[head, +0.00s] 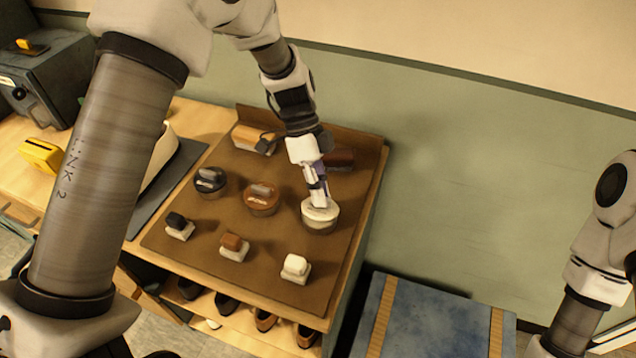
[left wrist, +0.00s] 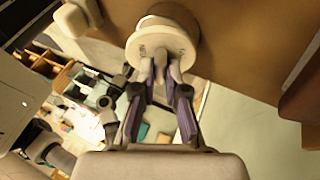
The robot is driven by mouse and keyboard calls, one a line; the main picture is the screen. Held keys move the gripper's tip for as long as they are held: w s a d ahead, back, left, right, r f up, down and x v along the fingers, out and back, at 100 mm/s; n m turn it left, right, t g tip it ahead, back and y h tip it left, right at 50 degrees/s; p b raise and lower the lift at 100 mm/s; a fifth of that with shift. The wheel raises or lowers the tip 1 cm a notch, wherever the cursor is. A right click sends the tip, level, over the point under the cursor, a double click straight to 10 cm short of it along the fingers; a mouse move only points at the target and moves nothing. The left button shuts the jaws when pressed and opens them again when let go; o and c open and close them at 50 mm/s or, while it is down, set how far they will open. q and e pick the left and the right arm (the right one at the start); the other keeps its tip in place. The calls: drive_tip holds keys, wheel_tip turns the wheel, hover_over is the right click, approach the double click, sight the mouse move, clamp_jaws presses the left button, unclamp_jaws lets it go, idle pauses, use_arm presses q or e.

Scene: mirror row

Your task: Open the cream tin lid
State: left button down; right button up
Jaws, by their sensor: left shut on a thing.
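The cream tin (head: 319,222) stands at the right end of a row of three round tins on the brown mat. Its pale lid (head: 322,207) is on top, and in the left wrist view the lid (left wrist: 180,42) shows as a cream disc with a raised knob. My left gripper (head: 318,200) comes down from above and is shut on the knob of the lid; the same fingers show in the left wrist view (left wrist: 162,70). In the left wrist view a brown round edge shows behind the disc. My right gripper is not in view; only part of my right arm shows.
A black tin (head: 209,181) and a brown tin (head: 262,197) stand left of the cream tin. Three small brushes, including a white one (head: 296,266), stand in front. Larger brushes (head: 254,138) lie behind. A blue bench (head: 432,318) is lower right; shoes sit on the shelf below.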

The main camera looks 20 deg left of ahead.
use_arm(q)
drive_tip(key=shift+w+r+n+g+p, duration=0.15)
drive_tip(key=shift+w+n+g+p, duration=0.3)
drive_tip(key=shift+g+p, duration=0.6)
drive_tip(key=shift+w, duration=0.1)
drive_tip(key=c, duration=1.2)
unclamp_jaws()
drive_tip(key=shift+w, duration=0.1)
drive_tip(key=v, duration=1.2)
drive_tip(key=shift+w, duration=0.15)
